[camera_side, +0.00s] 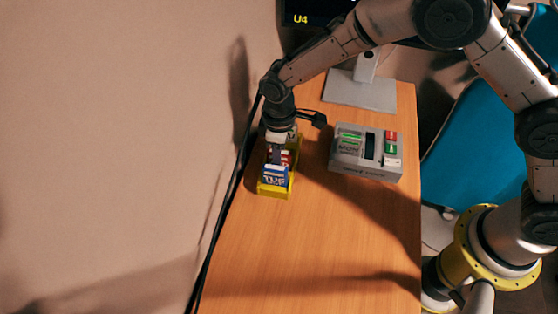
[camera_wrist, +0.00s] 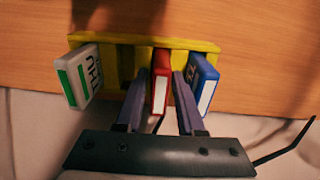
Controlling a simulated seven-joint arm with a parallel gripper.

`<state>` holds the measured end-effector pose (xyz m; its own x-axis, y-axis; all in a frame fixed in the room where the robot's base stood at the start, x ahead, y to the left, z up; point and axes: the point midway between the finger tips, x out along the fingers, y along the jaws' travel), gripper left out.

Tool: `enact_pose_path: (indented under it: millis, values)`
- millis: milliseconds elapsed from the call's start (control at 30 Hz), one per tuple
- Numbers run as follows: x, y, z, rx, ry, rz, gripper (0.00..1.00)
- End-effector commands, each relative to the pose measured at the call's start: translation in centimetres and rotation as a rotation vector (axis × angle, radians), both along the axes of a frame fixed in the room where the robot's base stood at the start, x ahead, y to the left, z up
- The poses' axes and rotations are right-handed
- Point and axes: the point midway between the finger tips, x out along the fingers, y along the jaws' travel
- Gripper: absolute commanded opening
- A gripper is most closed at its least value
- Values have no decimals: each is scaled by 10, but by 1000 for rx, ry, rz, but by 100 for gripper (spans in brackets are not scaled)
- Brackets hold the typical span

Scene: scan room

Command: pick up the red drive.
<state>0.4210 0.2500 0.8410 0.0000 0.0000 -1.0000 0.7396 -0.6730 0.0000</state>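The red drive (camera_wrist: 160,80) stands in the middle of a yellow rack (camera_wrist: 120,43), between a white and green drive (camera_wrist: 80,76) on the left and a blue drive (camera_wrist: 202,82) on the right in the wrist view. My gripper (camera_wrist: 158,88) has its two fingers spread on either side of the red drive, with visible gaps. In the side view my gripper (camera_side: 278,150) is over the yellow rack (camera_side: 275,193) and partly hides the red drive (camera_side: 287,158). The blue drive (camera_side: 274,176) is at the rack's near end.
A grey drive dock (camera_side: 365,172) with a green-lit slot and coloured buttons stands right of the rack. A monitor stand (camera_side: 360,92) is behind it. Dark cables (camera_side: 228,195) run along the table's left edge. The front of the wooden table (camera_side: 310,245) is clear.

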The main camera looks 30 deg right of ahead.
Motion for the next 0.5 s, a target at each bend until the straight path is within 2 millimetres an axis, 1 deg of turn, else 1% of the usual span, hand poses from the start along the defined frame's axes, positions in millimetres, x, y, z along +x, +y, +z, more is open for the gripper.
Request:
enact_pose_path:
  millis: [67, 100, 267, 300, 500]
  values:
    - [0, 0, 0, 0, 0, 0, 38]
    - [0, 0, 0, 0, 0, 0, 30]
    - [0, 0, 0, 0, 0, 0, 2]
    - [0, 0, 0, 0, 0, 0, 0]
    - [0, 0, 1, 1, -1, 0, 0]
